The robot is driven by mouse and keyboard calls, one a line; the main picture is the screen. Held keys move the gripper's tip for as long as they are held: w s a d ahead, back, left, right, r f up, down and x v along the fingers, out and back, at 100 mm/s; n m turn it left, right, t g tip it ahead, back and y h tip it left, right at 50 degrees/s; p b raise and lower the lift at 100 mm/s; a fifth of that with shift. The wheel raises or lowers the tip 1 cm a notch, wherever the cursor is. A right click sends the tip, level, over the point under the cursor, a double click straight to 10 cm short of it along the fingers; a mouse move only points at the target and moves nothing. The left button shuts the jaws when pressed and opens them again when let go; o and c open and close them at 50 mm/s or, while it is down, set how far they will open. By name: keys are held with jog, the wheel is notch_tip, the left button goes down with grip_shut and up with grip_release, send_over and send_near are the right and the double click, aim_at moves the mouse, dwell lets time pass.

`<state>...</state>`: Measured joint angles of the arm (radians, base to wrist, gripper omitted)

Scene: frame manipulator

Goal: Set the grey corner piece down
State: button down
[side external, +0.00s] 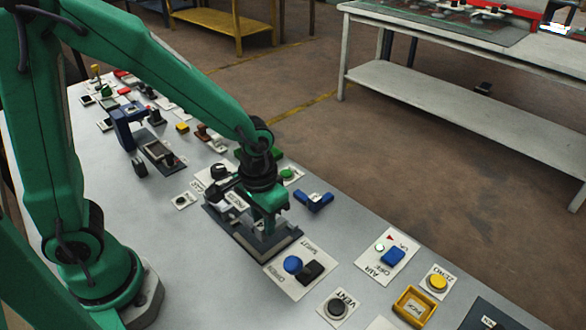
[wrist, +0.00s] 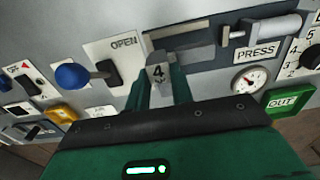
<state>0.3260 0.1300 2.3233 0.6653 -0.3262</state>
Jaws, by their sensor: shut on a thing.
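My gripper (side external: 266,226) is low over the dark fixture plate (side external: 285,240) in the side view. In the wrist view its two green fingers (wrist: 160,95) are shut on the grey corner piece (wrist: 158,72), which carries a black "4". A grey arm of it seems to run to the right. The fingers hide part of the piece, and I cannot tell whether it touches the plate.
A panel with a blue knob (side external: 293,264) and a black switch (side external: 311,271) stands close in front of the plate. The PRESS label (wrist: 256,51) and a round gauge (wrist: 250,79) are beside it. A yellow tray (side external: 414,306) is at the front right.

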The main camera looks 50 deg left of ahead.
jog(key=shift+w+a+f, duration=0.25)
jog(key=shift+w, duration=0.05)
jog(key=shift+f, duration=2)
jog(key=shift+f, duration=0.1)
jog(key=c, duration=1.2)
grip_release()
jog(key=shift+s+r, duration=0.15)
jog(key=shift+r, duration=6)
